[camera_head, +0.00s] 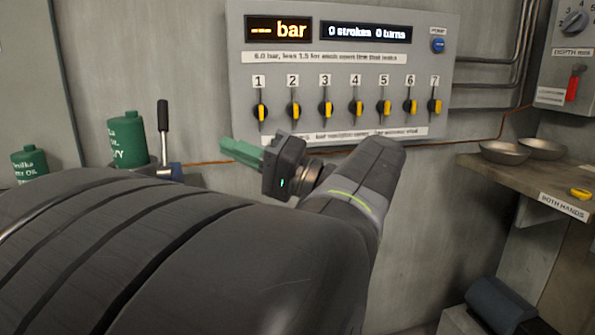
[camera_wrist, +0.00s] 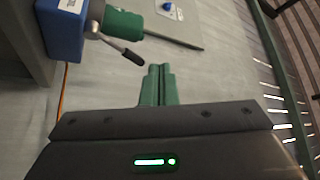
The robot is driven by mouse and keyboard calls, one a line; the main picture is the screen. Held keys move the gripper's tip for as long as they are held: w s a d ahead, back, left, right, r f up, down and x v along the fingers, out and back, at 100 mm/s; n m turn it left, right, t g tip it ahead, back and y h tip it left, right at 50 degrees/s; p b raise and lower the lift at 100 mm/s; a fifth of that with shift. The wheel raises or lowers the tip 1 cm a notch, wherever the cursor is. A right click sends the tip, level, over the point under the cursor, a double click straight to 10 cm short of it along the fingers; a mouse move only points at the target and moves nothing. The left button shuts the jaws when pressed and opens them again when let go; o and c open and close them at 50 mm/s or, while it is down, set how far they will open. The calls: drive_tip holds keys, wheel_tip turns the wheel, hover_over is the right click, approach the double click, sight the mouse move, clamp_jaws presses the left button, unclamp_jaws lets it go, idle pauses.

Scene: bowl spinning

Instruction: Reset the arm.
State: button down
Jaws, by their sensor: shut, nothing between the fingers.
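My gripper (camera_head: 232,150) is in front of the grey wall, below and left of the grey control panel (camera_head: 345,50), with its green fingers pointing left. Its two fingers are together with nothing between them; they also show in the wrist view (camera_wrist: 159,80). The fingers appear clear of the panel. My arm fills the lower left of the head view and hides what lies behind it.
The panel carries several numbered yellow-black valves (camera_head: 356,108). A pump lever (camera_head: 163,120) stands left of my gripper, beside a green can (camera_head: 127,140).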

sight(160, 105)
drive_tip(key=b+x, duration=0.1)
drive_tip(key=x, duration=1.3)
drive_tip(key=w+m+h+p, duration=0.1)
drive_tip(key=w+m+p, duration=0.1)
drive_tip(key=p, duration=0.5)
drive_tip(key=w+r+m+h+p, duration=0.1)
drive_tip(key=w+m+p, duration=0.1)
drive_tip(key=p, duration=0.5)
drive_tip(key=w+a+m+h+p, duration=0.1)
drive_tip(key=w+m+h+p, duration=0.1)
drive_tip(key=p, duration=0.6)
drive_tip(key=shift+w+a+r+m, duration=0.15)
drive_tip(key=shift+w+m, duration=0.45)
drive_tip(key=shift+w, duration=0.75)
drive_tip(key=w+f+m+g+h+p, duration=0.1)
drive_tip(key=w+p, duration=0.5)
drive_tip(key=p, duration=0.8)
wheel_tip(160, 105, down, 3)
drive_tip(key=m+h, duration=0.1)
drive_tip(key=m, duration=0.1)
drive_tip(key=shift+w+a+m+g+h, duration=0.3)
drive_tip(key=shift+w+a, duration=0.05)
drive_tip(key=shift+f, duration=0.15)
